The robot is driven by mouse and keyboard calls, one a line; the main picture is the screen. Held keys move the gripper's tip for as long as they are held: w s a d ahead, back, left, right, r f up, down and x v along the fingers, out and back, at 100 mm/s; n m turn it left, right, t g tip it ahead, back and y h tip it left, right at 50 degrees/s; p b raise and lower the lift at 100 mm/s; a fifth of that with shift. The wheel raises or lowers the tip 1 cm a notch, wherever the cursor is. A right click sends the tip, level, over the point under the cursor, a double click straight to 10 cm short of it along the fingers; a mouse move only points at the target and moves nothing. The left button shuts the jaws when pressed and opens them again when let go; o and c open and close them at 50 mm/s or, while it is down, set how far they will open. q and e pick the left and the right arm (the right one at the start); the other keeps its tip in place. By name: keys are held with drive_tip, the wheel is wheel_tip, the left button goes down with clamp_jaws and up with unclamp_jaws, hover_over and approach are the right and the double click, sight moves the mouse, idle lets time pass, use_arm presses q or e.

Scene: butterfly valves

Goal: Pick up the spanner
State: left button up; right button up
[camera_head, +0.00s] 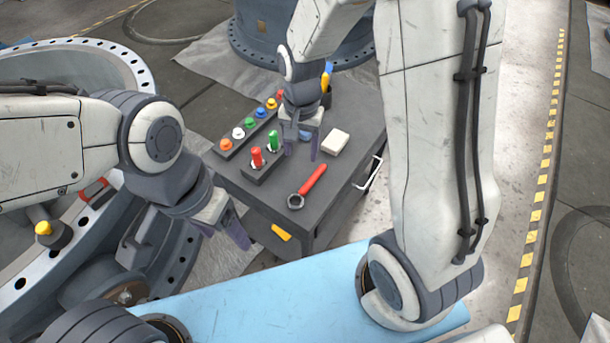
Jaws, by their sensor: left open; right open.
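The spanner (311,182) has a red handle and a dark ring-shaped head. It lies flat on the near part of the dark cart top (262,192), its head toward the near left. My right gripper (301,151) is open above the cart, beyond the spanner and apart from it, with its fingers pointing down. My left gripper (225,233) is open and empty at the near left of the cart, clear of the spanner. Nothing hides the spanner.
A row of coloured buttons (249,122) and a block with red and green pegs (262,155) stand on the cart's left side. A white block (335,141) lies right of my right gripper. The cart has a white side handle (370,174). Large flanged valve bodies (135,62) stand left and behind.

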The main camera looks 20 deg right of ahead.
sight(314, 176)
drive_tip(key=w+d+f+m, duration=0.1)
drive_tip(key=f, duration=0.2)
drive_tip(key=w+d+f+m+b, duration=0.1)
drive_tip(key=d+f, duration=0.1)
drive_tip(key=f, duration=0.2)
drive_tip(key=d+f+m, duration=0.1)
drive_tip(key=d+f, duration=0.1)
drive_tip(key=f, duration=0.1)
drive_tip(key=shift+w+f+m, duration=0.2)
drive_tip(key=shift+w+m, duration=0.1)
drive_tip(key=shift+w, duration=0.1)
drive_tip(key=shift+w+a+f+b, duration=0.15)
drive_tip(key=shift+f+b, duration=0.1)
drive_tip(key=shift+f, duration=1.25)
drive_tip(key=shift+w+f+b, duration=0.1)
drive_tip(key=shift+f+b, duration=0.1)
drive_tip(key=shift+f, duration=1.3)
use_arm(q)
wheel_tip(314, 176, down, 3)
drive_tip(key=shift+r, duration=0.15)
use_arm(e)
clamp_jaws()
